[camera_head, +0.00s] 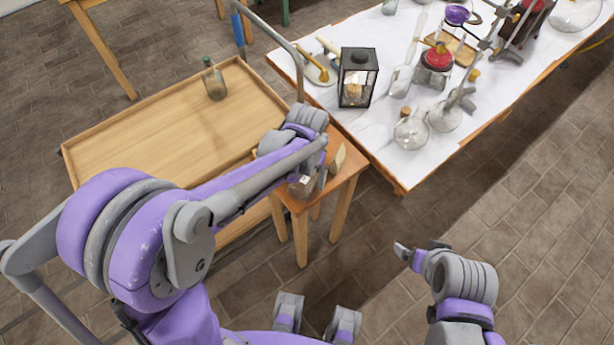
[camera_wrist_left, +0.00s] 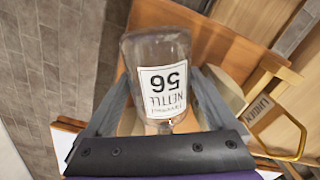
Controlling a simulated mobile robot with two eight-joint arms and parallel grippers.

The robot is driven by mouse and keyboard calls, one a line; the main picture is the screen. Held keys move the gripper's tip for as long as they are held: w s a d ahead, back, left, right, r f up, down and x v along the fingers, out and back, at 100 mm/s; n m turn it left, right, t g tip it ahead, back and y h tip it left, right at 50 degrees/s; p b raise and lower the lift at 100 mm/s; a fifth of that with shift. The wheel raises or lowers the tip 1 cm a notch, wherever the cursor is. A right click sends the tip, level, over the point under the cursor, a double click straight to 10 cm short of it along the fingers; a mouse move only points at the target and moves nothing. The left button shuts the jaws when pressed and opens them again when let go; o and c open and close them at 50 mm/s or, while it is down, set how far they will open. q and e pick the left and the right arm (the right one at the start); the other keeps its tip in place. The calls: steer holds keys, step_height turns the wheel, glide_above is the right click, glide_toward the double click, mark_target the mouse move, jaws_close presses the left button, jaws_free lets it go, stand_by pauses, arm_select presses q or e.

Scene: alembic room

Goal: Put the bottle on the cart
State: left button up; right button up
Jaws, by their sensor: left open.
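A clear glass bottle (camera_wrist_left: 158,55) with a white label reading "NETTLE 56" shows upside down in the left wrist view, between the two fingers of my left gripper (camera_wrist_left: 160,105). In the head view the bottle (camera_head: 302,185) is partly hidden by my left gripper (camera_head: 315,180), over a small wooden stool (camera_head: 345,185). The left gripper is open around the bottle; I cannot tell whether a finger touches it. The cart (camera_head: 150,135) has a wooden, rimmed top and stands left of the stool. My right gripper (camera_head: 408,250) hangs over the floor at right; its jaw opening is unclear.
A pale item (camera_head: 337,158) is on the stool. The white-covered table (camera_head: 390,165) behind carries a lantern (camera_head: 358,78) and glass flasks (camera_head: 411,132). Much of the cart top is bare.

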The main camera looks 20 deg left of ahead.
arm_select(q)
steer(key=shift+c, duration=0.3)
jaws_close()
steer(key=shift+r, duration=0.1)
